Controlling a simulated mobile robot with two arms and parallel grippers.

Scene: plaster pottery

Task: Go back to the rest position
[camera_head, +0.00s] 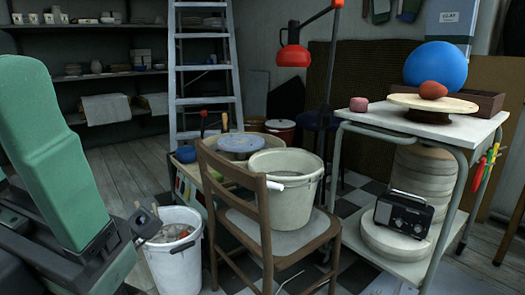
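A large green and dark arm link of mine fills the left edge of the head view. No part of my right arm is clearly visible. The task names no object.
A white bucket (175,262) with tools stands on the floor beside my arm. A wooden chair (262,205) holds a pale bucket (288,200). A white-topped table (455,130) is at right, with a radio (403,214) on its lower shelf. A ladder (203,70) stands behind. Open floor shows at left.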

